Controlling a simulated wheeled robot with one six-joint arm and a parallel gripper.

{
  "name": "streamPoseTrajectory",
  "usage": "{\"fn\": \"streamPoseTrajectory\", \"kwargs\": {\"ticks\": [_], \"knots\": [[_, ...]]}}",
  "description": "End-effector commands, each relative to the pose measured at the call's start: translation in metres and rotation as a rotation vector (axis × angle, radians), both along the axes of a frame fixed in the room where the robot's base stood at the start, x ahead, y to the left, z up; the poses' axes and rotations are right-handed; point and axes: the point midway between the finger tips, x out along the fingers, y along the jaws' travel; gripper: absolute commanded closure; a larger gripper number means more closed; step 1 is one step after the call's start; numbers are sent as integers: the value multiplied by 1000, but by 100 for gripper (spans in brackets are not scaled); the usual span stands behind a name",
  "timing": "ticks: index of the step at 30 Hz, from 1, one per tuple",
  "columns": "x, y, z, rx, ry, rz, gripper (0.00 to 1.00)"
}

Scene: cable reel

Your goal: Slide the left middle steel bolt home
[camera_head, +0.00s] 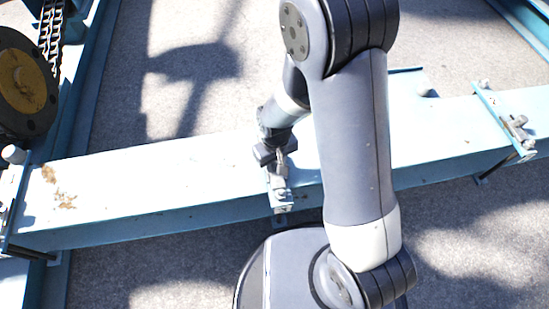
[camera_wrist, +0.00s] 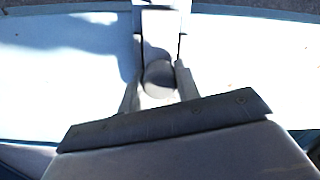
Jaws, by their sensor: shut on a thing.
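My gripper (camera_head: 279,163) is over the middle of the pale blue beam (camera_head: 150,175), at a steel bolt (camera_head: 280,172) on a narrow bracket (camera_head: 282,196) there. In the wrist view my gripper (camera_wrist: 158,82) has one finger on each side of the bolt's rounded grey end (camera_wrist: 160,77) and is shut on it. The narrow bracket (camera_wrist: 161,24) runs away from the bolt's end across the beam (camera_wrist: 60,55). The bolt's shaft and how far it is slid in cannot be made out.
Another bracket with a bolt (camera_head: 517,124) crosses the beam at right. A dark reel wheel with a yellow hub (camera_head: 24,82) and a chain (camera_head: 50,40) stand at left. The grey floor (camera_head: 180,105) is clear behind the beam.

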Motion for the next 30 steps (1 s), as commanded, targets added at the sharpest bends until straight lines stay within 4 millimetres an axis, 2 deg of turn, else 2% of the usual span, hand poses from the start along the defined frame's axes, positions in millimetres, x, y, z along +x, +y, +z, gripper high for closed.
{"fn": "streamPoseTrajectory", "kwargs": {"ticks": [3,4,11,20,23,30], "knots": [[-5,-2,-1,-5,13,0,100],[-5,-2,-1,-5,13,0,66],[-3,-1,-1,-5,10,0,48],[-2,-1,3,-3,7,0,47],[-2,-1,15,-2,6,0,47],[-2,0,63,-1,4,0,47]]}}
